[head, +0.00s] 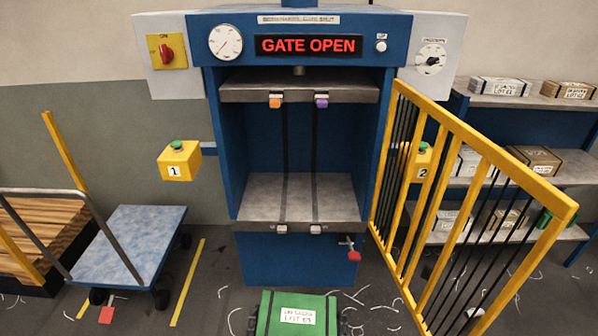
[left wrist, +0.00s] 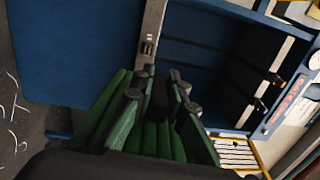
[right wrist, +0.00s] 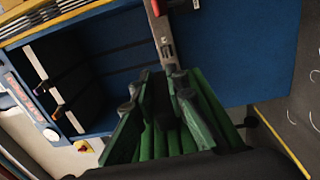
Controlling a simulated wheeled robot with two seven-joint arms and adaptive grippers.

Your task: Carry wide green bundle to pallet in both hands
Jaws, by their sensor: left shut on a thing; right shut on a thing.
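The wide green bundle (head: 297,300) is at the bottom centre of the head view, in front of the press, with a white lot label on top. My left gripper (head: 252,319) is shut on its left end and my right gripper (head: 343,319) on its right end; only small dark parts of them show there. The bundle's green ribbed side fills the lower middle of the left wrist view (left wrist: 150,139) and of the right wrist view (right wrist: 160,141). A low slatted wooden platform (head: 45,228), which looks like the pallet, is at the far left.
The blue press reads GATE OPEN, and its chamber floor (head: 300,198) is bare. The yellow gate (head: 470,150) swings out on the right. A blue-topped cart (head: 128,245) stands between press and pallet. Shelves (head: 500,102) with boxes stand at right. White scraps litter the floor.

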